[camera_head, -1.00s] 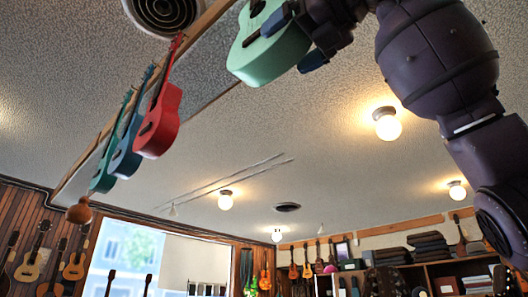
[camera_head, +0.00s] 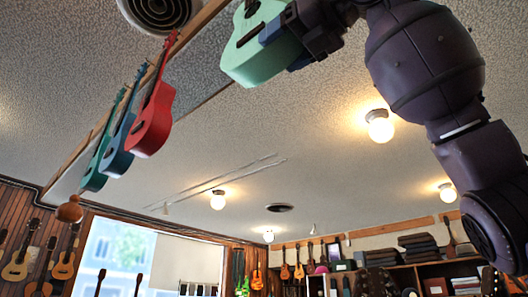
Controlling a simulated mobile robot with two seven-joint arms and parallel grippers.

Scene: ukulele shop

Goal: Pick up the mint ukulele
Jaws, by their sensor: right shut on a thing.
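The mint ukulele (camera_head: 257,60) is at the top of the head view, its neck cut off by the upper edge. My right gripper (camera_head: 283,27) is shut on the right side of its body, near the sound hole. My right arm comes in from the right edge and reaches up to it. The left gripper is not in the picture.
A red ukulele (camera_head: 151,120), a blue one (camera_head: 117,150) and a teal one (camera_head: 98,168) hang in a row from a wooden rail (camera_head: 196,24), left of the mint one. A round brown thing (camera_head: 69,210) hangs at the rail's far end. Ceiling lamps (camera_head: 380,127) show further back.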

